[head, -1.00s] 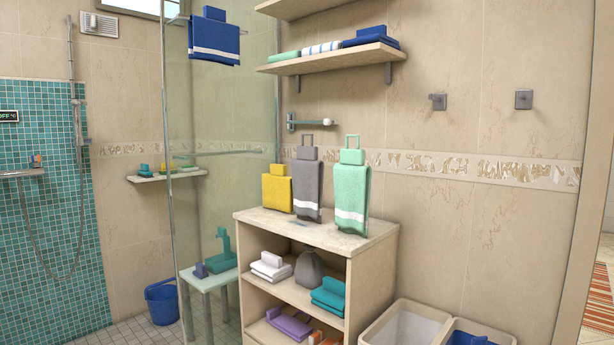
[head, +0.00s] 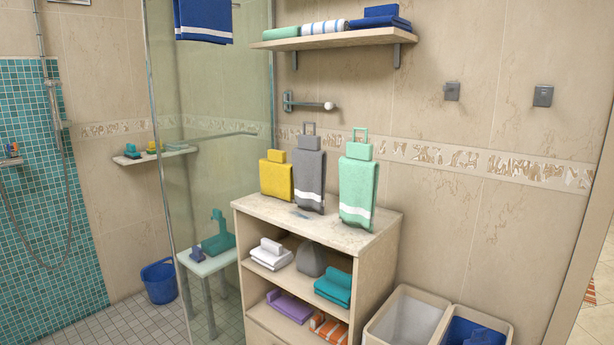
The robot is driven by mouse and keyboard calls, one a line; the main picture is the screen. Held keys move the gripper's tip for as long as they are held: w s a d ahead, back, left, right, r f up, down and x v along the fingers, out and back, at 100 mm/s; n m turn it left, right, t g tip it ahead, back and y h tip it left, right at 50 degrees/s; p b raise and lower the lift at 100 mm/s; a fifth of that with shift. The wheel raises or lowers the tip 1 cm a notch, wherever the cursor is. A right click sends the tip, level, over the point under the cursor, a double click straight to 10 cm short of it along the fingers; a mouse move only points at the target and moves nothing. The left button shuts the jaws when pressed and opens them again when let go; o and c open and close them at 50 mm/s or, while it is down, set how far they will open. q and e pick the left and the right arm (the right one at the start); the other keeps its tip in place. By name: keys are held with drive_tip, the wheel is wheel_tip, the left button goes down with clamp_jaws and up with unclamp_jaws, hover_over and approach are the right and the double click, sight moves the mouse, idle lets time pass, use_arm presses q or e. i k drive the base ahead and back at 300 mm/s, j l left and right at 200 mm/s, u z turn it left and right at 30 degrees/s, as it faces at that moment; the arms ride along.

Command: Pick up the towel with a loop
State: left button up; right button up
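On top of the beige cabinet stand three towels in a row. The mint green towel (head: 357,189) at the right has a white stripe and a square loop on top. The grey towel (head: 309,178) in the middle also has a white stripe and a thinner grey loop. The yellow towel (head: 276,178) at the left has a block on top and no visible loop. A dark blue towel (head: 204,20) hangs at the top of the glass panel, its upper part cut off. Neither of my grippers shows in the head view.
The cabinet (head: 384,240) holds folded towels on its shelves. Two bins (head: 412,325) stand to its right. A wall shelf (head: 335,40) and a wall bar (head: 308,105) are above the cabinet. The glass panel (head: 215,120) stands to the left. The cabinet top's front is mostly bare.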

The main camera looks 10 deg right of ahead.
sight(309, 163)
drive_tip(key=i+j+z, duration=0.15)
drive_tip(key=i+j, duration=0.35)
drive_tip(key=i+j+z, duration=0.15)
drive_tip(key=i+j, duration=0.3)
drive_tip(key=i+j+z, duration=0.1)
drive_tip(key=i+j, duration=0.3)
drive_tip(key=j, duration=0.25)
